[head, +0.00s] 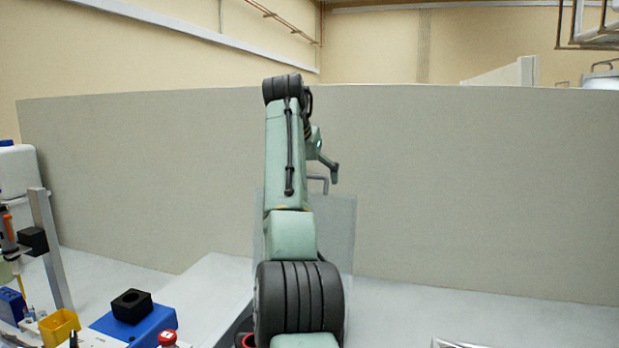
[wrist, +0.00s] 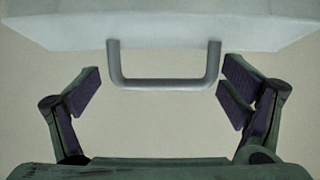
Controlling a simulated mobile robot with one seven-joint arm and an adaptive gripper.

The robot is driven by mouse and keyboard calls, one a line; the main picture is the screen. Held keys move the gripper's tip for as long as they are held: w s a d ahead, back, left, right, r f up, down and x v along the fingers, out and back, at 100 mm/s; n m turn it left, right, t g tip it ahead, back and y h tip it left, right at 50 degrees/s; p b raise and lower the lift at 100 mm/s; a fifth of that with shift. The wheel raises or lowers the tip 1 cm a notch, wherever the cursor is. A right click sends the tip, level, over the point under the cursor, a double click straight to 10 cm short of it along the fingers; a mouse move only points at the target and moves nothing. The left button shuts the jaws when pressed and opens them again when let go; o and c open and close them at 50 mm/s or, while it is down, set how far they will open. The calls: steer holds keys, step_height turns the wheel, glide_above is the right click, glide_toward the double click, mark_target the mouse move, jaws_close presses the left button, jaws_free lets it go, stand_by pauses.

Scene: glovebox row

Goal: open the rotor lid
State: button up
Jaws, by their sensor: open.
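The lid (head: 338,235) shows in the head view as a pale, see-through panel behind my arm, partly hidden by it. Its grey handle (head: 325,182) shows at its top edge. In the wrist view the lid (wrist: 160,22) is a pale slab across the top, and the U-shaped grey handle (wrist: 163,84) projects from its edge toward me. Gaps show between the pads and the handle. In the head view my gripper (head: 326,163) is small, just above the handle. The rotor itself is not visible.
At the lower left are a blue block with a black top (head: 131,307), a yellow bin (head: 60,326), a red-capped item (head: 168,340) and a metal post (head: 50,245). A long grey partition (head: 470,180) stands behind. The pale surface right of my arm is mostly clear.

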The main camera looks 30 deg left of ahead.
steer(key=v, duration=1.2)
steer(key=shift+d, duration=0.1)
